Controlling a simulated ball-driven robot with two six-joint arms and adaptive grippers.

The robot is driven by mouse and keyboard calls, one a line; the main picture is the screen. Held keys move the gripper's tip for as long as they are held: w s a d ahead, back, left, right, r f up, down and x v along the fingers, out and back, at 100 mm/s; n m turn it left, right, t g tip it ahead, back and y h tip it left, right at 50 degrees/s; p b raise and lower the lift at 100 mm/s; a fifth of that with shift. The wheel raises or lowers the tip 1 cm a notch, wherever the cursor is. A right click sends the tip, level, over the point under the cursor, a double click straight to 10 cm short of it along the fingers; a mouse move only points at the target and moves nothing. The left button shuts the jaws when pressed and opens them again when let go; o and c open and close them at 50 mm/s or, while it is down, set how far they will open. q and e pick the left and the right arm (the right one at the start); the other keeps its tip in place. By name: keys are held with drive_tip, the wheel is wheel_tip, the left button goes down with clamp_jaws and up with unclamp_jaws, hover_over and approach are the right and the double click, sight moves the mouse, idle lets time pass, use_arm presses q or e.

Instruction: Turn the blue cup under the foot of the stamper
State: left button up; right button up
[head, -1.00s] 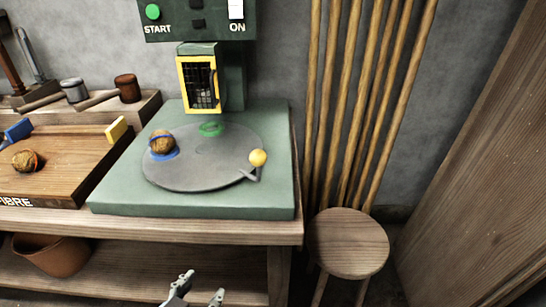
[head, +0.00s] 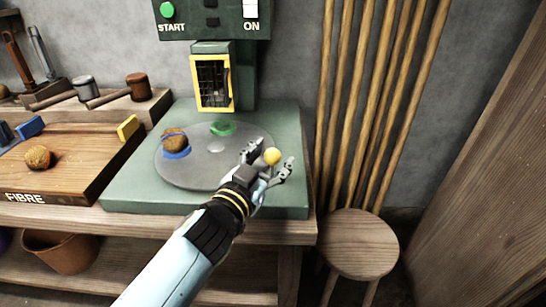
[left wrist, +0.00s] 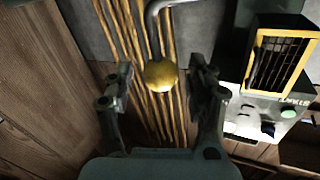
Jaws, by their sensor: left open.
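The blue cup (head: 176,154) sits at the left of the grey round turntable (head: 195,178), with a brown fibrous ball (head: 174,138) in it. A green ring-like cup (head: 222,128) is at the back of the disc, below the stamper (head: 241,75). The stamper's foot is hidden behind a yellow-framed mesh guard (head: 212,84). A crank with a yellow knob (head: 272,156) is at the disc's right side. My left gripper (head: 270,154) is open, its fingers on either side of the knob; the knob also shows between them in the left wrist view (left wrist: 161,76).
A green panel (head: 212,18) with START and ON controls hangs above. A wooden FIBRE tray (head: 70,160) with another ball (head: 39,157) is at left. Poles (head: 365,100) and a stool (head: 357,243) stand at right. A pot (head: 62,252) is below the bench.

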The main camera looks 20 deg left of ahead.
use_arm(q)
drive_tip(key=shift+w+d, duration=0.1)
drive_tip(key=shift+w, duration=0.5)
drive_tip(key=c, duration=1.1)
clamp_jaws()
drive_tip(key=shift+s+f, duration=0.1)
drive_tip(key=shift+f, duration=0.1)
